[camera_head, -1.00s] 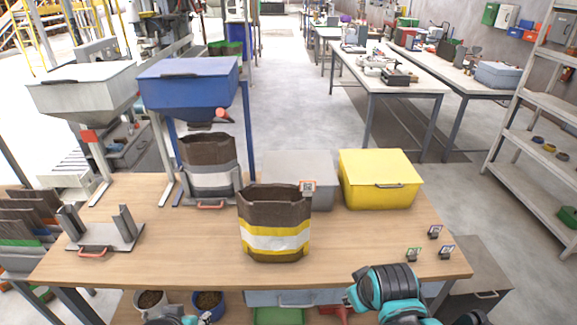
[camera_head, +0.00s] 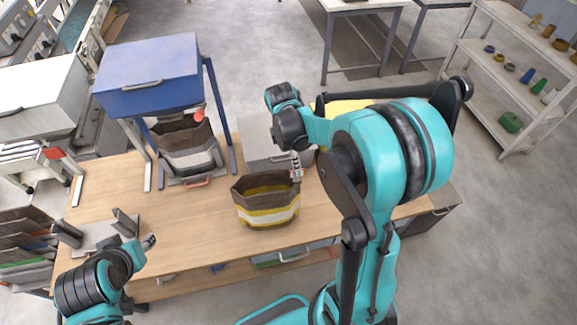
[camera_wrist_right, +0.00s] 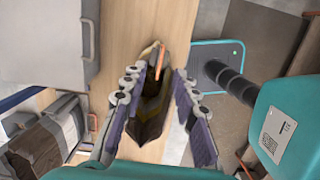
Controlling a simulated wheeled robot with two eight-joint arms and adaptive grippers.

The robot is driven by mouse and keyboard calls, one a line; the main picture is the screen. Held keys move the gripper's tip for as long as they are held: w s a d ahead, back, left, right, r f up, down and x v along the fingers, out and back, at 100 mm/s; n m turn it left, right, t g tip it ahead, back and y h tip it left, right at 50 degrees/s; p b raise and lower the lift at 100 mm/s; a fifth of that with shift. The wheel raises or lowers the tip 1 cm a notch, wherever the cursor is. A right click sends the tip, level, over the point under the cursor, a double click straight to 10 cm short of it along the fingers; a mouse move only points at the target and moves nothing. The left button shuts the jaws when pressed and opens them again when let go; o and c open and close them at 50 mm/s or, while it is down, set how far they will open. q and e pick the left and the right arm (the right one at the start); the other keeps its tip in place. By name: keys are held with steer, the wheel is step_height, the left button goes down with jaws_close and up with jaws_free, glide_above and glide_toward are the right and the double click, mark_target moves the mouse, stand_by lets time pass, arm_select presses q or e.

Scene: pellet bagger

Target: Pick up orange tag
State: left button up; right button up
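An open brown bag with yellow and white bands (camera_head: 267,215) stands on the table. An orange strip, apparently the orange tag (camera_wrist_right: 161,62), shows nearly edge-on at the bag's rim in the right wrist view. My right gripper (camera_wrist_right: 155,85) is open, with its two fingers on either side of the strip and a gap on each side. In the head view my right gripper (camera_head: 297,166) points down at the bag's right rim and largely covers the tag. My left gripper (camera_head: 149,242) is over the table's front left, apart from the bag; its opening is unclear.
A grey box (camera_head: 258,138) stands behind the bag, and a yellow box (camera_head: 340,107) is mostly hidden by my right arm. A second bag (camera_head: 188,135) stands under the blue hopper (camera_head: 150,75). A metal bracket (camera_head: 92,234) is at the left. Bare tabletop (camera_head: 190,215) lies between.

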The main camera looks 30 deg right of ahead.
mark_target(297, 175)
steer(key=f, duration=0.7)
steer(key=shift+s+d, duration=0.15)
steer(key=shift+d, duration=0.25)
jaws_close()
